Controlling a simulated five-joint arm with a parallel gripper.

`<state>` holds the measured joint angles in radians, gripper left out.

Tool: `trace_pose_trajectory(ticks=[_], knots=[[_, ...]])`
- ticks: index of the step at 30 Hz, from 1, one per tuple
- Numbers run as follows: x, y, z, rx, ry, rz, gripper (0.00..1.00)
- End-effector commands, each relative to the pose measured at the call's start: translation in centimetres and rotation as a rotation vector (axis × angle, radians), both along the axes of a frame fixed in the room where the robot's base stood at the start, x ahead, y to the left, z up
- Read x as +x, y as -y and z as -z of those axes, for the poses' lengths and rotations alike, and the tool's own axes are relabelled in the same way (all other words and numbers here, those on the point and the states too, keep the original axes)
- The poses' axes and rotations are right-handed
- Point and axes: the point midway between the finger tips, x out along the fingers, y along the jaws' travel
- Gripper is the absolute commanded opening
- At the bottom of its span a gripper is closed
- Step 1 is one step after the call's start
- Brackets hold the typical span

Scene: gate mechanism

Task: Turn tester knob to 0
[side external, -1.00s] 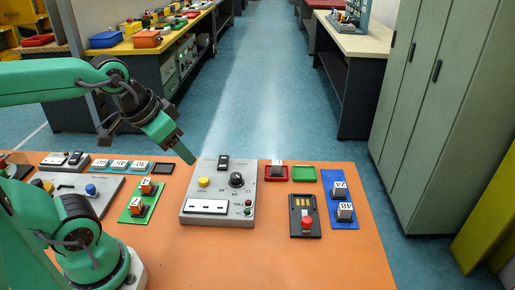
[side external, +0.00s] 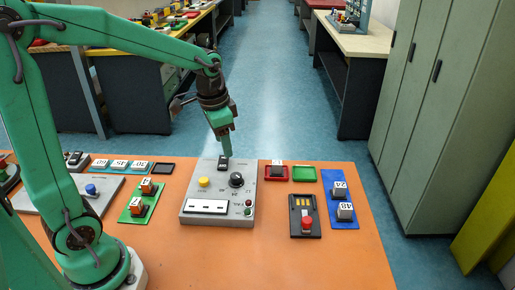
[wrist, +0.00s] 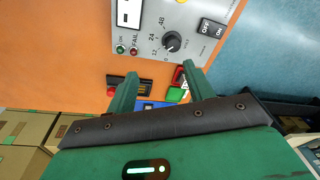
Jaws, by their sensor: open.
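The grey tester box (side external: 218,220) lies on the orange table. Its black round knob (side external: 236,180) is on the upper right of its face, and the knob also shows in the wrist view (wrist: 171,42) with a scale marked 0, 12, 24 and 48. A white pointer mark is on the knob, but I cannot tell exactly which number it meets. My gripper (side external: 228,155) is open and empty, above the box's far edge near the black OFF/ON switch (wrist: 212,28). In the wrist view its fingers (wrist: 159,72) are apart, with the knob beyond the fingertips, not between them.
The tester also carries a yellow button (side external: 204,182), a display window (side external: 206,206) and small red and green lamps. A red tray (side external: 276,172), a green tray (side external: 304,173) and a black panel with a red button (side external: 305,222) stand to the right.

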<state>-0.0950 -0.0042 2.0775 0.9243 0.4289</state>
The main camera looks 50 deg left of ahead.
Motion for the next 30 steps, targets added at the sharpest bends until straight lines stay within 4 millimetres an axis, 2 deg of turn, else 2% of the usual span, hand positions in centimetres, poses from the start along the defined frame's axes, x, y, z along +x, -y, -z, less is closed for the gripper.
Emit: trace_pose_trajectory(ticks=[6,12,30], knots=[[2.8,-1.1,3.3,0.002,-0.078,0.068,0.52],[4.4,-1.9,5.8,-0.002,-0.127,0.118,0.52],[5.0,-2.2,7.7,-0.004,-0.147,0.138,0.52]])
